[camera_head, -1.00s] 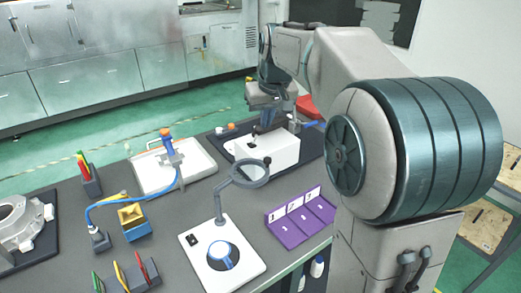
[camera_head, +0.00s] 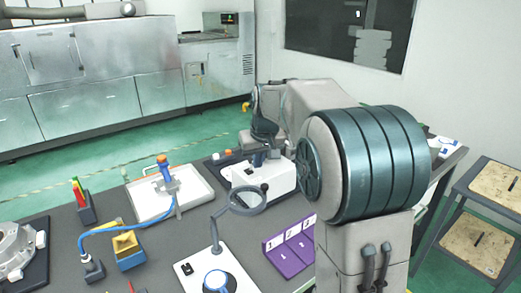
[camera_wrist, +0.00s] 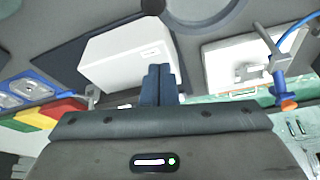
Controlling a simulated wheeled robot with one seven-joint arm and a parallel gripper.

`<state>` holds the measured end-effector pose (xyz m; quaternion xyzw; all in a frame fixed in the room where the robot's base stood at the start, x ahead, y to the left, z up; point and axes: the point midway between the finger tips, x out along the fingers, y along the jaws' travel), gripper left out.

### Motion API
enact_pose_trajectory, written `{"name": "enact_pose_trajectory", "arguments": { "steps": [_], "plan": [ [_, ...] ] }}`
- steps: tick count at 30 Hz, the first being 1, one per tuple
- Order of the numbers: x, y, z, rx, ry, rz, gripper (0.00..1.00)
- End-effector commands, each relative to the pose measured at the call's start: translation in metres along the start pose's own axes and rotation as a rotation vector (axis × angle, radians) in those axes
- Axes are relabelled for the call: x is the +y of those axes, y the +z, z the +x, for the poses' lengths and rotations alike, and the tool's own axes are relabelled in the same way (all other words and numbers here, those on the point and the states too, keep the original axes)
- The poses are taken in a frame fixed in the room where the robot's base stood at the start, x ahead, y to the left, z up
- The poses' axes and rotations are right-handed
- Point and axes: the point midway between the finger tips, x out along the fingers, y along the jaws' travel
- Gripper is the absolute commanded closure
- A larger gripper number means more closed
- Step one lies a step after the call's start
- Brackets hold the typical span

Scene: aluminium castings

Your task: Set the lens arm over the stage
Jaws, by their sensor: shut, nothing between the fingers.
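The lens arm (camera_head: 217,233) rises from a white base plate (camera_head: 243,281) and ends in a dark lens ring (camera_head: 264,207). The ring is off to the upper right of the blue-rimmed round stage (camera_head: 217,281), not above it. The stage is partly cut off by the lower picture edge. In the wrist view part of the ring (camera_wrist: 207,28) shows at the top, beyond my fingertips. My gripper (camera_wrist: 160,68) is shut and empty, its dark blue fingers together. In the head view my gripper (camera_head: 257,159) is near the white box, beyond the ring.
The white box (camera_head: 283,180) stands behind the ring. A purple numbered holder (camera_head: 290,252) is right of the lens stand. A white tray (camera_head: 150,205) with a blue-hosed tool (camera_head: 165,172) is at the back left. A yellow-and-blue block (camera_head: 127,250) stands left.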

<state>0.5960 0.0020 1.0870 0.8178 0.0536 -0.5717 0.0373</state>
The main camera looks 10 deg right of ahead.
Motion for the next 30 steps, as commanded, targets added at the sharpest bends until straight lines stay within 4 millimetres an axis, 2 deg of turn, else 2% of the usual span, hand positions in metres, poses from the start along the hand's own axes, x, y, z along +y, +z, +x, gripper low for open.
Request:
{"name": "enact_pose_trajectory", "arguments": {
  "steps": [1, 4, 6, 13, 30],
  "plan": [
    [0.000, 0.001, 0.013, -0.004, -0.001, 0.000, 1.00],
    [0.000, 0.002, 0.030, -0.002, 0.000, -0.001, 1.00],
    [0.000, 0.013, 0.024, 0.002, 0.000, -0.001, 1.00],
    [0.000, 0.034, 0.021, 0.000, 0.000, 0.000, 1.00],
    [0.000, 0.041, 0.020, 0.001, 0.003, 0.006, 1.00]
  ]
}}
